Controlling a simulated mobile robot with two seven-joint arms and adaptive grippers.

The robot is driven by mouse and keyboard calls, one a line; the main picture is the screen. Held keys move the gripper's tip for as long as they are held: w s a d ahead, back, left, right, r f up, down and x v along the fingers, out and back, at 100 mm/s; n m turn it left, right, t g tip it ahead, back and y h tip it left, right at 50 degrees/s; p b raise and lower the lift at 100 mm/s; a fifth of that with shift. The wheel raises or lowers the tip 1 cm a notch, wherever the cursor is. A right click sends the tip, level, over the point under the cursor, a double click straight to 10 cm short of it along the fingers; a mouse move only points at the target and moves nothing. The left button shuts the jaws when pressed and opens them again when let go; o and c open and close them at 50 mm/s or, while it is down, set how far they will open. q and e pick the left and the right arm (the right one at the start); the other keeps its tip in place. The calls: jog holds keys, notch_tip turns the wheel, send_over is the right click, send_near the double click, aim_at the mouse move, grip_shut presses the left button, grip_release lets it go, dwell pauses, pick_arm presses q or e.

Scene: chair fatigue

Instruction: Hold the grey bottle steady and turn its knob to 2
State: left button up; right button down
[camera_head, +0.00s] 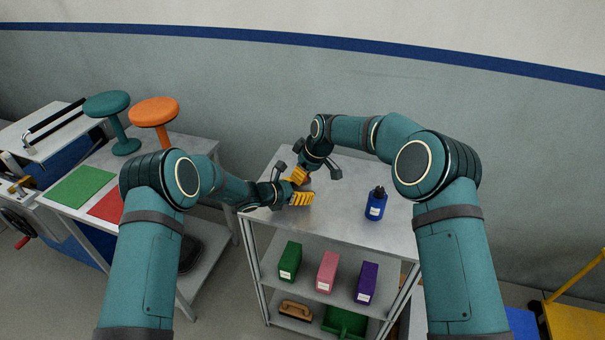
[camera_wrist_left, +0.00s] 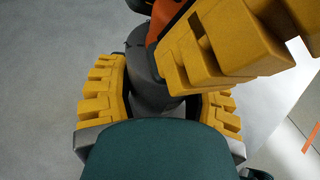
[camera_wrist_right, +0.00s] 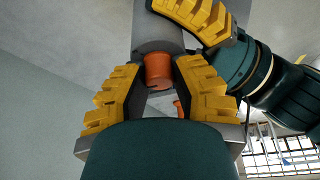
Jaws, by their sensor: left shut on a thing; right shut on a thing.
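The grey bottle (camera_wrist_left: 143,65) stands between the yellow fingers of my left gripper (camera_head: 300,195), which is shut on its body. In the head view the grippers largely hide the bottle on the shelf unit's metal top. Its orange knob (camera_wrist_right: 158,68) lies between the fingers of my right gripper (camera_head: 297,175), which is shut on it from above. Part of the orange also shows in the left wrist view (camera_wrist_left: 164,16), beside my right gripper's yellow finger. No number or mark on the knob is readable.
A blue bottle (camera_head: 376,205) with a black top stands right of the grippers on the metal top (camera_head: 345,222). Green (camera_head: 290,262), pink (camera_head: 327,272) and purple (camera_head: 366,283) boxes sit on the shelf below. Teal (camera_head: 107,105) and orange (camera_head: 154,112) stools stand at the left.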

jog(key=shift+f, duration=0.1)
jog(key=c, duration=0.7)
grip_release()
jog(key=shift+c, duration=0.2)
jog(key=v, duration=1.2)
jog(key=shift+w, duration=0.1)
pick_arm(q)
jog(key=o, duration=1.4)
